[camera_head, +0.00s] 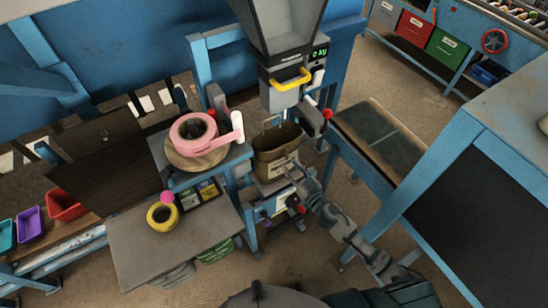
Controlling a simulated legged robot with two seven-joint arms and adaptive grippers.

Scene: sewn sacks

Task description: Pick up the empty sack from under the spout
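The sack (274,168), brown with a pale printed label, hangs or stands upright with its mouth open below the grey spout (283,97). A loop handle shows at its top. My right gripper (292,170) is at the sack's lower right front, close to the label. It overlaps the sack in the picture; I cannot tell whether it touches, and its fingers are too small to read as open or shut. My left gripper is not in view.
A grey hopper (281,22) with a yellow handle (291,79) and a display reading 0 stands above. A pink tape dispenser (193,133) sits on a stand at left. A bench with yellow tape (162,215) is lower left. A blue-framed conveyor (385,145) lies right.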

